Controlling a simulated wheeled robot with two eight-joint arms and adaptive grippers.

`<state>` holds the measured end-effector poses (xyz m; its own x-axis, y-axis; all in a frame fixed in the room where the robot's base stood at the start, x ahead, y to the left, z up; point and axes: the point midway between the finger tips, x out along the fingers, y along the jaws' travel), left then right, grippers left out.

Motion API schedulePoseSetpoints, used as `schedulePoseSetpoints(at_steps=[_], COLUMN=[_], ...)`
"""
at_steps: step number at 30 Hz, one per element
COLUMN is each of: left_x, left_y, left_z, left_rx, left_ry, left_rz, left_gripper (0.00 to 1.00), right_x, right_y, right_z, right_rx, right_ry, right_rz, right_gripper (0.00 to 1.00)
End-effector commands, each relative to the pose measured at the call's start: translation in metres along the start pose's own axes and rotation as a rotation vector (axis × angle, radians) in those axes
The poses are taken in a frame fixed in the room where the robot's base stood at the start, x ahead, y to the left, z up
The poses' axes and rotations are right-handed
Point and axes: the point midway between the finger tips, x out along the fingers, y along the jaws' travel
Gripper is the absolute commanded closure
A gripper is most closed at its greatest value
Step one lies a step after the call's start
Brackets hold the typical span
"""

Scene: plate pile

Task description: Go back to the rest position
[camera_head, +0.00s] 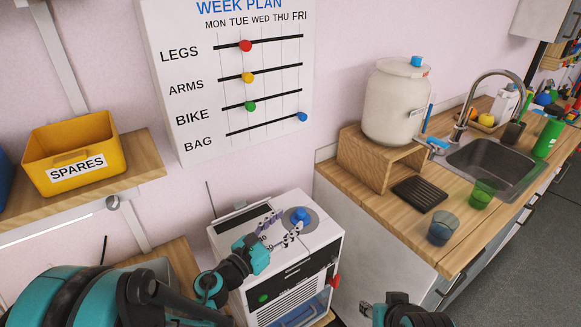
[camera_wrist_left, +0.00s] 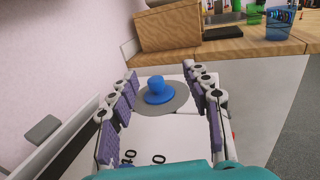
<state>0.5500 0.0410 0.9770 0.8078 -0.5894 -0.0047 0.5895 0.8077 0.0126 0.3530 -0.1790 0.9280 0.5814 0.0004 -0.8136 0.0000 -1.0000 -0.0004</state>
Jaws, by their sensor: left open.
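My left gripper (camera_head: 282,226) is over the top of a white box-shaped appliance (camera_head: 231,234) in the head view. Its two purple-padded fingers are spread wide, with nothing between the pads, and it is open. A blue knob (camera_head: 299,217) on a grey disc sits on the appliance top just beyond the fingertips. In the left wrist view the knob (camera_wrist_left: 156,86) appears between the fingers, apart from both. Part of my right arm (camera_head: 408,312) shows at the bottom edge of the head view; its jaws cannot be made out.
A wooden counter (camera_head: 352,177) with a sink (camera_head: 490,165), a white canister (camera_head: 396,105) and two cups stands at the right. A yellow SPARES bin (camera_head: 75,150) is on a shelf at the left. A week-plan board (camera_head: 190,60) hangs behind. Grey floor is clear at lower right.

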Motion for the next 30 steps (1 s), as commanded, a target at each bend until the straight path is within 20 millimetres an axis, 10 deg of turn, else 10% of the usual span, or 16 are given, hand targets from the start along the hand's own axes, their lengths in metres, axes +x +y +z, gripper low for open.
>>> schedulePoseSetpoints(at_steps=[8, 12, 16, 20, 26, 27, 30], left_x=[-0.014, -0.055, -0.107, -0.16, -0.217, -0.224, -0.234], left_y=[0.044, 0.099, 0.129, 0.119, 0.047, 0.032, 0.006], left_z=[0.051, 0.083, 0.073, 0.033, -0.028, -0.035, -0.045], left_rx=[-0.368, -0.93, -1.498, -2.053, -2.688, 2.669, 2.507], left_ry=[-0.124, -0.309, -0.494, -0.671, -0.869, 0.861, 0.808], left_rz=[0.191, 0.434, 0.658, 0.893, 1.269, -1.287, -1.261], left_gripper=[0.51, 0.51, 0.51, 0.51, 0.51, 0.51, 0.51], right_x=[0.0, 0.0, 0.0, 0.0, 0.0, 0.0, 0.0], right_y=[0.0, 0.0, 0.0, 0.0, 0.0, 0.0, 0.0], right_z=[0.0, 0.0, 0.0, 0.0, 0.0, 0.0, 0.0], right_rx=[0.0, 0.0, 0.0, 0.0, 0.0, 0.0, 0.0], right_ry=[0.0, 0.0, 0.0, 0.0, 0.0, 0.0, 0.0], right_rz=[0.0, 0.0, 0.0, 0.0, 0.0, 0.0, 0.0], right_gripper=[0.6, 0.6, 0.6, 0.6, 0.6, 0.6, 0.6])
